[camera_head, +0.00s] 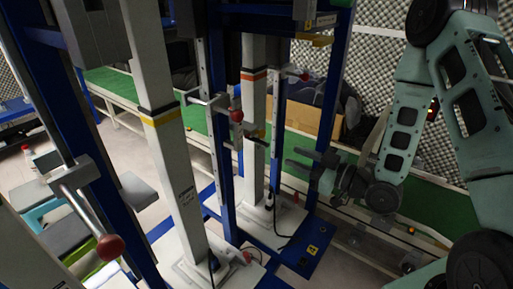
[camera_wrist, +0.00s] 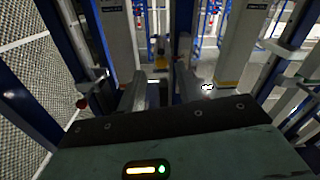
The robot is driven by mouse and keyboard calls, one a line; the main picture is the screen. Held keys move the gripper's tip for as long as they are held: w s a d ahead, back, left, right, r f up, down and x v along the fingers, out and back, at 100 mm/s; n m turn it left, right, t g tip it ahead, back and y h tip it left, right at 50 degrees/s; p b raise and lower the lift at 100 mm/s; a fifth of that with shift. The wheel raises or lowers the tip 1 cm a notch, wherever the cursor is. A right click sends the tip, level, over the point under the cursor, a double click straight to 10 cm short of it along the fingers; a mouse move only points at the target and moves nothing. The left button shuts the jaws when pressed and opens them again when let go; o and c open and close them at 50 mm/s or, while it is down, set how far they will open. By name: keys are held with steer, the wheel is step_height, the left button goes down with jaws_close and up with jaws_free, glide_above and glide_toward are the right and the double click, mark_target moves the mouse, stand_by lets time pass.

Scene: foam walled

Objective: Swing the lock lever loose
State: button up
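Several lock levers with red ball knobs are on the blue-framed racks. One lever (camera_head: 110,247) is close at the lower left, a second lever (camera_head: 237,115) is near the middle, and a third lever (camera_head: 304,77) is further back to the right. I cannot tell which one the task means. My gripper (camera_head: 292,158) reaches in from the right, below the third knob and apart from the levers. In the wrist view, my gripper (camera_wrist: 160,90) has its two fingers spread with a gap and nothing held between them. A red knob (camera_wrist: 82,103) shows left of the fingers.
White upright columns (camera_head: 168,130) and blue posts (camera_head: 222,140) stand close together left of my gripper. A green-topped bench (camera_head: 440,200) runs behind, with a cardboard box (camera_head: 300,105) at the back. Pale floor (camera_head: 130,150) shows between the racks.

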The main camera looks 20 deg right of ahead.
mark_target(256, 141)
steer(key=b+x, duration=0.1)
steer(key=x, duration=1.2)
steer(key=shift+w+a, duration=0.2)
steer(key=shift+a, duration=0.1)
jaws_close()
